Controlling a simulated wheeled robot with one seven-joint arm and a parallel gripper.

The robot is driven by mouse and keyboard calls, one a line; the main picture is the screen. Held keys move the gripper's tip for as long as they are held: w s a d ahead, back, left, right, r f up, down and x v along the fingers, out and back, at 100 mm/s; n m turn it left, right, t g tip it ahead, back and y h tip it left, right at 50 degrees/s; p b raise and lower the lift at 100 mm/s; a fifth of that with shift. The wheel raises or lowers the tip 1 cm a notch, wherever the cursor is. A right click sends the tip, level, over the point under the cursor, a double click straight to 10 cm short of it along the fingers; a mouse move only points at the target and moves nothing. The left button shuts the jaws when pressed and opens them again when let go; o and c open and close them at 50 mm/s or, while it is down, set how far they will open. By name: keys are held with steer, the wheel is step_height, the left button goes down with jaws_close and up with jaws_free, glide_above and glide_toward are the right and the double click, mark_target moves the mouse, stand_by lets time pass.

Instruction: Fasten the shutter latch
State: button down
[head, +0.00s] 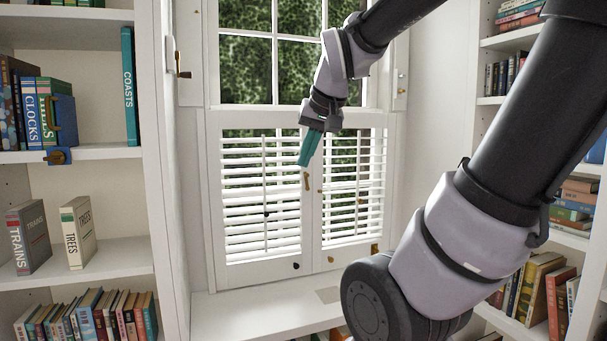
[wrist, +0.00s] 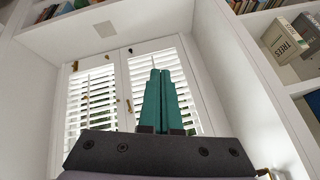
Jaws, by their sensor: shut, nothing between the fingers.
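The white louvred shutters, a left leaf (head: 262,190) and a right leaf (head: 352,190), stand closed side by side in the window. A small brass piece, apparently the latch (head: 306,181), sits on the left leaf's edge near the middle seam. It also shows in the wrist view (wrist: 129,105), where the picture is upside down; its exact position is too small to tell. My gripper (head: 303,163), with teal fingers, is shut and empty, pointing down just above the brass piece in the head view. Its fingers also show in the wrist view (wrist: 160,75). Contact cannot be told.
A brass fitting (head: 374,248) and dark knobs (head: 296,266) sit low on the shutters. A brass handle (head: 179,65) is on the left panel. The white window bench (head: 250,314) is mostly clear. Bookshelves (head: 80,255) flank the alcove on both sides.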

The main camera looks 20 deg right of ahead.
steer(key=w+d+n+h, duration=0.15)
steer(key=w+d, duration=0.25)
steer(key=w, duration=0.4)
steer(key=w+d+h, duration=0.2)
steer(key=w+d, duration=0.2)
steer(key=w, duration=0.4)
steer(key=w+d+n+h, duration=0.1)
steer(key=w+d+h, duration=0.15)
steer(key=w, duration=0.45)
steer(key=w+d+f+n+t+h, duration=0.1)
steer(key=w+f+n, duration=0.1)
steer(key=w, duration=0.8)
steer(key=w+d+f+n+t+h, duration=0.1)
steer(key=w+f+n, duration=0.1)
steer(key=w, duration=0.7)
steer(key=shift+w+n+h, duration=0.3)
steer(key=shift+w+n, duration=0.05)
steer(key=shift+d+f, duration=0.1)
steer(key=shift+f, duration=0.05)
glide_toward(305, 174)
steer(key=w, duration=0.3)
steer(key=shift+d+f, duration=1.05)
steer(key=shift+d, duration=0.1)
steer(key=shift+d+f, duration=0.3)
